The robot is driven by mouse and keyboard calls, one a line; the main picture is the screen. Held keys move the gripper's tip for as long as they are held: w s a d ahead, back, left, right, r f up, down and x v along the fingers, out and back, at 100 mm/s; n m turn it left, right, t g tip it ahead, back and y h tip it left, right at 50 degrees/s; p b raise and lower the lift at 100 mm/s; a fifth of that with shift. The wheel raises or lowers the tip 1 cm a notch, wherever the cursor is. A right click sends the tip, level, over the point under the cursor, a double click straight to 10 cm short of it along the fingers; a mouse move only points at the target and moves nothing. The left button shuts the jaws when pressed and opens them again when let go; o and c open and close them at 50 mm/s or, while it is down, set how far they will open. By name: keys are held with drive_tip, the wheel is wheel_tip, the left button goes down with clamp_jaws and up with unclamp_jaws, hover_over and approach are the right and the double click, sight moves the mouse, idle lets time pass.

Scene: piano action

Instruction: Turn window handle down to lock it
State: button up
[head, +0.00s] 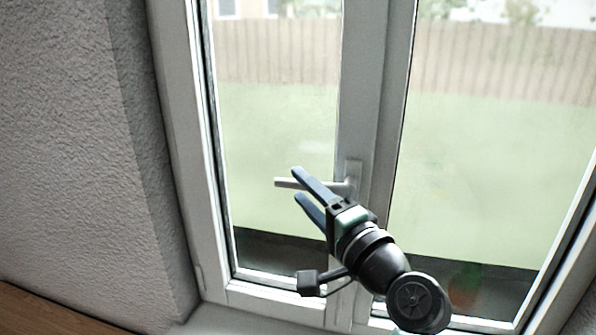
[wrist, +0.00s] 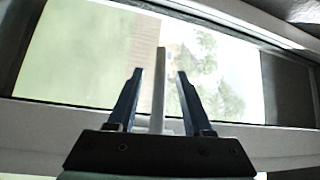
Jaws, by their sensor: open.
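The window handle (head: 284,182) is a light grey lever on the middle window frame. It points left and lies about level in the head view. My gripper (head: 297,185) is open, with one dark finger above the lever and one below it. In the wrist view the handle (wrist: 158,90) stands between the two fingers of my gripper (wrist: 160,73), with gaps on both sides. It does not look gripped. The handle's base plate (head: 353,170) shows above my gripper, and part of the lever near it is hidden by the upper finger.
The white window frame (head: 364,75) runs upright between two glass panes. A rough grey wall (head: 75,130) stands at the left, with a brown wooden edge (head: 40,312) low down. The sill (head: 215,318) lies below the window.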

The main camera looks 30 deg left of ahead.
drive_tip(key=shift+p+x, duration=0.3)
drive_tip(key=shift+x, duration=0.95)
clamp_jaws()
idle(0.5)
